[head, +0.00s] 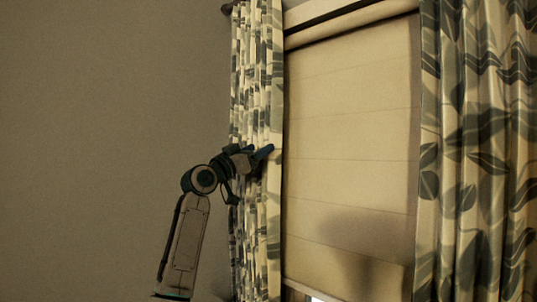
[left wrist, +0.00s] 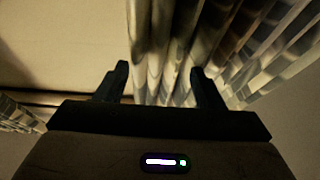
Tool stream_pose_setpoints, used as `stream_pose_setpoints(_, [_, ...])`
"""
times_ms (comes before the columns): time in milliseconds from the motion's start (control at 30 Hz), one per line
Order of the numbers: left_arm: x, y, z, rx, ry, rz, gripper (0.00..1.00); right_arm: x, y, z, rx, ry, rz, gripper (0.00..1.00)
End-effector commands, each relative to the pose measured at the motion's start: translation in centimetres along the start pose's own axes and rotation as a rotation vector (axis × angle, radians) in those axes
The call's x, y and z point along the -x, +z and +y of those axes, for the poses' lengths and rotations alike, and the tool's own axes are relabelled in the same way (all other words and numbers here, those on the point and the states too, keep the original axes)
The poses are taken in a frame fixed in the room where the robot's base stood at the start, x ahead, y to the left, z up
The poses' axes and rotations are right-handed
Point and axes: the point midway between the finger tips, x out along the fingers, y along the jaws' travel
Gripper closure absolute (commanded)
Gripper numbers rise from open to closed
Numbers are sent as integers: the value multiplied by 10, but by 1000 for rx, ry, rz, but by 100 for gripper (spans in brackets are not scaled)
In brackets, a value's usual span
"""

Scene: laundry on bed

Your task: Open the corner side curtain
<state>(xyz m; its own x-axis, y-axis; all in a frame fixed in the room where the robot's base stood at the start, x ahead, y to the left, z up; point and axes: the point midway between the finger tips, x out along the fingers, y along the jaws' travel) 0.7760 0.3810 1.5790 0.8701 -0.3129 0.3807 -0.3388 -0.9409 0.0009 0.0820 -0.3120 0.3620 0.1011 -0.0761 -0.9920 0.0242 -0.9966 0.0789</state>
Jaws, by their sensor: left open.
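The corner side curtain (head: 245,75) hangs bunched in narrow folds at the left of the window, with a leaf pattern on pale cloth. My left gripper (head: 252,172) is in front of this curtain at about mid height of the view. In the left wrist view my left gripper (left wrist: 158,85) is open, its two fingers apart. Folds of the curtain (left wrist: 180,40) show beyond and between the fingers. I cannot tell whether the fingers touch the cloth. My right gripper is not in view.
A second leaf-patterned curtain (head: 480,150) hangs at the right of the window. A pale blind (head: 345,130) covers the window between the curtains. A bare wall (head: 110,100) fills the left. A dark curtain rod end (head: 228,8) shows at the top.

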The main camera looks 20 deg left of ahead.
Motion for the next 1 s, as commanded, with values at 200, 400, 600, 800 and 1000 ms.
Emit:
stream_pose_setpoints(200, [27,2,0,-1,0,0,38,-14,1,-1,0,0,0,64])
stream_pose_setpoints(400, [30,0,-1,2,0,-1,38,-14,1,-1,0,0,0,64])
stream_pose_setpoints(600, [30,0,0,2,0,-1,38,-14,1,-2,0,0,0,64])
stream_pose_setpoints(800, [30,2,0,1,0,-4,38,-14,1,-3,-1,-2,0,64])
stream_pose_setpoints(1000, [36,70,13,-7,-1,-108,38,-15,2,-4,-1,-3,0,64])
